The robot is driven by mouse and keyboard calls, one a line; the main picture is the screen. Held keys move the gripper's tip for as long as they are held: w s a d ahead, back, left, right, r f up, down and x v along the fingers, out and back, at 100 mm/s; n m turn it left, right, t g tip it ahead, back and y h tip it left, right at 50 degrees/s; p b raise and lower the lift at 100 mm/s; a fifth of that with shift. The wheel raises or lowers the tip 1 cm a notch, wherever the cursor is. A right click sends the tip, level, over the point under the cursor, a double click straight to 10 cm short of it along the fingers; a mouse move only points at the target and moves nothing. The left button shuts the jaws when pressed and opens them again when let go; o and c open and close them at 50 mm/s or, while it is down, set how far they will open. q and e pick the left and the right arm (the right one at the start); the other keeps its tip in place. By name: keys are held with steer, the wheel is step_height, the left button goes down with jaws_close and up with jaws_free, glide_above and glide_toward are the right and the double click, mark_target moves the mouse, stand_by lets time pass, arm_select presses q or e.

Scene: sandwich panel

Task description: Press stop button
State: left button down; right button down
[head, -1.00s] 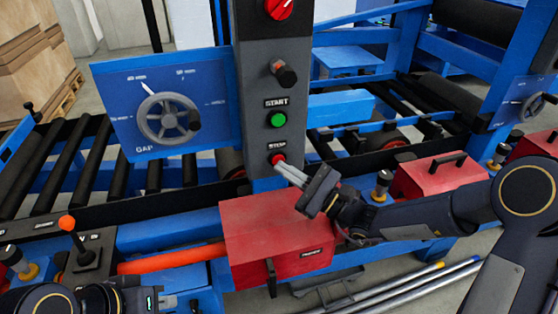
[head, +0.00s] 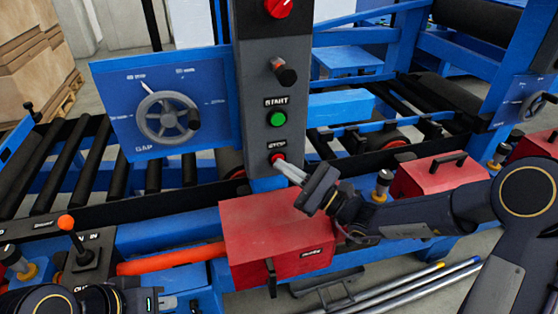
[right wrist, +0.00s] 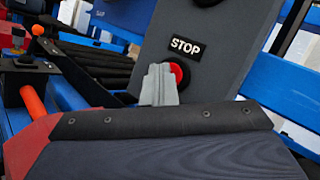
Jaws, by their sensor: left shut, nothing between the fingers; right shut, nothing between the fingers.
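The red stop button (head: 277,158) sits low on the grey control column (head: 262,75), under a STOP label. It also shows in the right wrist view (right wrist: 177,73), partly hidden behind the fingertips. My right gripper (head: 280,165) is shut and empty, its fingertips at the button's lower edge in the head view. In the right wrist view its fingers (right wrist: 158,84) overlap the button's left side. I cannot tell whether they touch it. My left gripper (head: 172,302) is shut and empty at the bottom left of the head view, far from the button.
A blue gap panel with a handwheel (head: 168,118) stands left. A red box (head: 275,238) lies below my right gripper. An orange-topped lever (head: 67,223) stands at left.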

steer(key=shift+s, duration=0.2)
steer(key=shift+s+d, duration=0.1)
steer(key=s, duration=0.1)
steer(key=s+d, duration=0.1)
steer(key=s, duration=0.1)
steer(key=s+b, duration=0.1)
steer(key=s, duration=0.1)
steer(key=shift+s+d, duration=0.25)
steer(key=shift+d, duration=0.15)
stand_by(0.6)
